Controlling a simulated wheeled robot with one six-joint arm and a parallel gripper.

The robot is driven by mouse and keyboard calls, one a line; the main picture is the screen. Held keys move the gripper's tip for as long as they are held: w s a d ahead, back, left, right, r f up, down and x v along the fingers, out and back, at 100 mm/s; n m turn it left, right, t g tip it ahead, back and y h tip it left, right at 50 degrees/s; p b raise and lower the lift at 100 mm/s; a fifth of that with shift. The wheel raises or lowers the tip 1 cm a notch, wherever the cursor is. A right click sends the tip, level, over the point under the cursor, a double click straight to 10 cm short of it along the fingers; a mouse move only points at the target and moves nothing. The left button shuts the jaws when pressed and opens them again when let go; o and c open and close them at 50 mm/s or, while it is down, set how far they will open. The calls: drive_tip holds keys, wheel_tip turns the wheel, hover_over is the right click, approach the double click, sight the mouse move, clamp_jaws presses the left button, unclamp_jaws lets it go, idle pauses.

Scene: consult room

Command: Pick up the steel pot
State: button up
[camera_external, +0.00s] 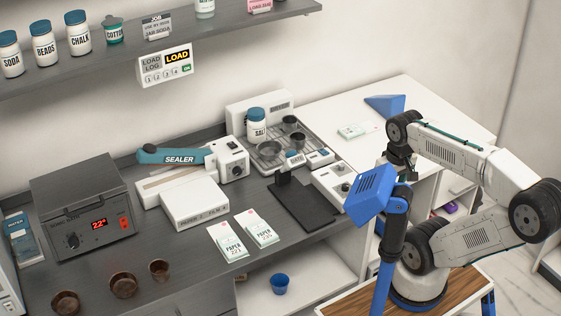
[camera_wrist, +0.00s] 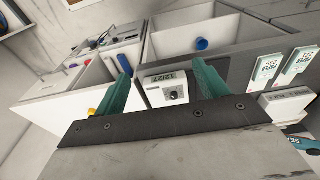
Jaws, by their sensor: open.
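Several small dark grey metal cups stand on and around a wire rack at the back of the counter. The widest of them, a low grey pot (camera_external: 269,147), is at the rack's left; I cannot be sure it is the steel pot. Two smaller grey cups (camera_external: 290,122) (camera_external: 298,138) stand to its right. My gripper (camera_external: 403,168) hangs from the wrist to the right of the rack, apart from these cups. In the wrist view its two teal fingers (camera_wrist: 160,64) are spread with nothing held between them. No grey pot shows there.
A white salt jar (camera_external: 256,126) stands behind the pots. A white device with a knob (camera_external: 331,184) and a dark flat plate (camera_external: 302,203) lie in front. Brown cups (camera_external: 123,285) stand front left. A blue cup (camera_external: 280,284) sits on the lower shelf. The right-hand white top is mostly clear.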

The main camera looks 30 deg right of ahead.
sight(167, 265)
drive_tip(key=shift+a, duration=0.1)
drive_tip(key=w+a+f+m+g+y, duration=0.1)
drive_tip(key=w+a+f+m+y, duration=0.3)
drive_tip(key=a, duration=1.3)
drive_tip(key=w+a+f+m+g+y, duration=0.2)
drive_tip(key=w+a+f+m+y, duration=0.2)
drive_tip(key=a, duration=1.3)
drive_tip(key=w+a+f+m+g+y, duration=0.2)
drive_tip(key=a+f, duration=0.6)
drive_tip(key=a, duration=1)
drive_tip(key=shift+w+a+m+y, duration=0.1)
drive_tip(key=shift+w+m+y, duration=0.8)
drive_tip(key=shift+w, duration=0.1)
drive_tip(key=w+a+m+t, duration=0.1)
drive_tip(key=w, duration=0.1)
drive_tip(key=w+a+r+m+t+y, duration=0.1)
drive_tip(key=w+m, duration=0.1)
drive_tip(key=w+a+m+t, duration=0.1)
drive_tip(key=w+m, duration=0.1)
drive_tip(key=shift+w+r+y, duration=0.1)
drive_tip(key=shift+r+y, duration=0.2)
drive_tip(key=shift+y, duration=0.1)
drive_tip(key=shift+w+m+t, duration=0.25)
drive_tip(key=shift+m+t, duration=0.05)
drive_tip(key=shift+m, duration=0.3)
drive_tip(key=x, duration=0.7)
drive_tip(key=shift+s+a+f, duration=0.1)
drive_tip(key=shift+a, duration=0.3)
drive_tip(key=c, duration=1.1)
